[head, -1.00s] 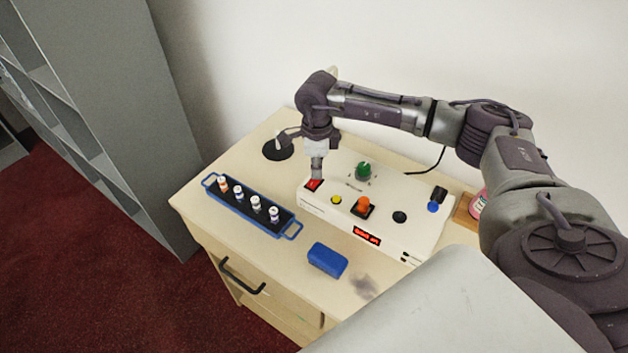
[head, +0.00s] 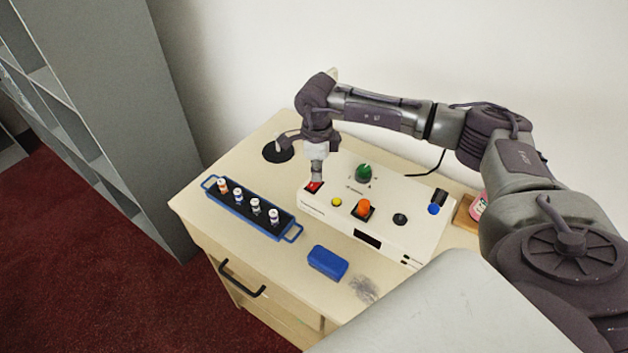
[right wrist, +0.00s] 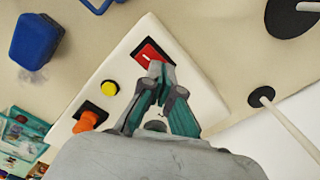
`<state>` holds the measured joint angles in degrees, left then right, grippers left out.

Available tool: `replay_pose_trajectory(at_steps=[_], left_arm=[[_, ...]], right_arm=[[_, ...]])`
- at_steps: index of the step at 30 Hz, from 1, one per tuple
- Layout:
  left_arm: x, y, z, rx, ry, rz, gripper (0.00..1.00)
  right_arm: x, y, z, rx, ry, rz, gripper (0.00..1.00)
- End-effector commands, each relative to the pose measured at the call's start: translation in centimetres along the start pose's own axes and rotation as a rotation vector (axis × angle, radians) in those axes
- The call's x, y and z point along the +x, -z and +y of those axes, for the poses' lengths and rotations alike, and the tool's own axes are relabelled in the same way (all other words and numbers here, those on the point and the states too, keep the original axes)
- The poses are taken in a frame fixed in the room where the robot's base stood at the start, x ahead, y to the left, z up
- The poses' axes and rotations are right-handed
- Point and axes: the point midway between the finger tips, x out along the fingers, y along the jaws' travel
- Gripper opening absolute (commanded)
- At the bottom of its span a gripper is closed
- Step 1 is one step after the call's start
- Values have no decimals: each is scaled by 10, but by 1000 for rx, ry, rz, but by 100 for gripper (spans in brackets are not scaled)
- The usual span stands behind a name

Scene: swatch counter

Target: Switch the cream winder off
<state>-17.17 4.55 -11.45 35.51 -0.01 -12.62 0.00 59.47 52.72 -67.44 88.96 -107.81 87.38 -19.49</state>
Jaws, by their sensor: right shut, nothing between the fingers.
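The cream winder (head: 330,211) is a pale box on the counter, with a red rocker switch (head: 313,187) at its left end. It also has a yellow button (head: 336,202), an orange knob (head: 364,207), a green knob (head: 363,173) and a dark button (head: 399,219). Its display (head: 367,239) is dark. My right gripper (head: 316,181) is shut and empty, its tips at the red switch and covering part of it. In the right wrist view the fingertips (right wrist: 157,68) are at the red switch (right wrist: 148,54). My left gripper is not in view.
A blue rack (head: 240,214) with several small vials stands left of the winder. A blue block (head: 327,263) lies in front, beside a grey smudge (head: 364,289). A round dark base (head: 278,151) is behind. A pink-labelled jar (head: 478,205) stands at right.

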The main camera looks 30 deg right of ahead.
Motion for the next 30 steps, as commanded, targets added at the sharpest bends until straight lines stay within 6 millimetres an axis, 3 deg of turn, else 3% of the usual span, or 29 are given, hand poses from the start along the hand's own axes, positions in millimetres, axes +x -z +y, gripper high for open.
replay_pose_trajectory(at_steps=[19,30], left_arm=[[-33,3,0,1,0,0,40],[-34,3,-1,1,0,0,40]], right_arm=[[-57,0,-1,1,3,-2,0],[-61,0,-1,1,2,-2,0]])
